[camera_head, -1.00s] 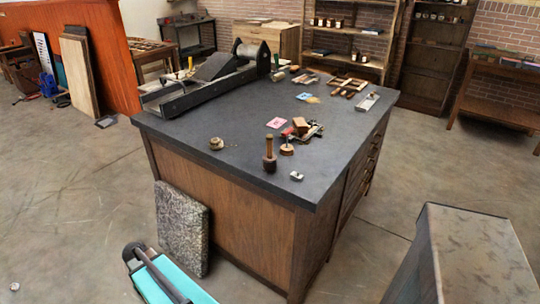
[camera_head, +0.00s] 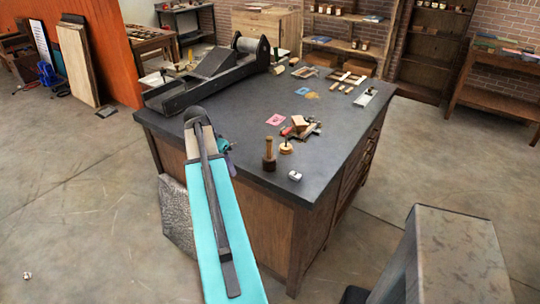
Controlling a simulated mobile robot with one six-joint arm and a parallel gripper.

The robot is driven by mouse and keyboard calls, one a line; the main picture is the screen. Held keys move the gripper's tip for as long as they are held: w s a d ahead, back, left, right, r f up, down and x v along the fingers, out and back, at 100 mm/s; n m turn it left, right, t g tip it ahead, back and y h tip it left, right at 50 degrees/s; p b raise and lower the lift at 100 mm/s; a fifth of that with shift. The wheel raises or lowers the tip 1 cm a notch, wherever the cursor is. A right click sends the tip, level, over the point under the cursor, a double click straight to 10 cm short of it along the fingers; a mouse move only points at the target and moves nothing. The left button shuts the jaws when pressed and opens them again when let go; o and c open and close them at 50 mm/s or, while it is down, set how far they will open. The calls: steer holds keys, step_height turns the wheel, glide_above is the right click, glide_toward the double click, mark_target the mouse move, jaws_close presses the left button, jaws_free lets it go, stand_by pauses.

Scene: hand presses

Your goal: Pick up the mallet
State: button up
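The mallet (camera_head: 269,156) stands upright on the dark bench top (camera_head: 250,115), near its front edge. Its wide dark brown head is down and its lighter wooden handle points up. My teal and grey arm (camera_head: 222,225) reaches up from the bottom of the view to the bench's left front part. A small teal and dark wrist part (camera_head: 224,146) shows at its far end, left of the mallet and apart from it. My gripper's fingers are hidden behind the arm, so their opening does not show. Nothing touches the mallet.
Right of the mallet are a round wooden piece (camera_head: 286,147), a small block (camera_head: 300,122) with tools, and a small metal piece (camera_head: 295,176). A pink card (camera_head: 275,119) lies behind. A long dark press (camera_head: 205,83) fills the back left. A grey cabinet (camera_head: 455,255) stands front right.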

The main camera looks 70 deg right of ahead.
mark_target(268, 138)
steer(key=s+d+r+m+p, duration=0.1)
steer(key=s+d+r, duration=0.3)
steer(key=r, duration=0.4)
steer(key=s+d+r+m+h+p, duration=0.1)
steer(key=s+d+r+m, duration=0.2)
steer(key=s+r, duration=0.4)
steer(key=shift+d+r+m+g+p, duration=0.3)
steer(key=shift+d+r+m+g, duration=0.1)
steer(key=shift+d+r, duration=0.35)
steer(key=shift+f, duration=0.15)
steer(key=shift+p+x, duration=1.35)
steer(key=shift+x, duration=2.9)
steer(key=shift+s+d+f+p, duration=0.1)
steer(key=shift+f+p, duration=0.1)
steer(key=shift+p, duration=0.1)
steer(key=shift+p+x, duration=0.9)
steer(key=shift+x, duration=0.15)
steer(key=shift+p+x, duration=0.5)
steer(key=shift+x, duration=0.85)
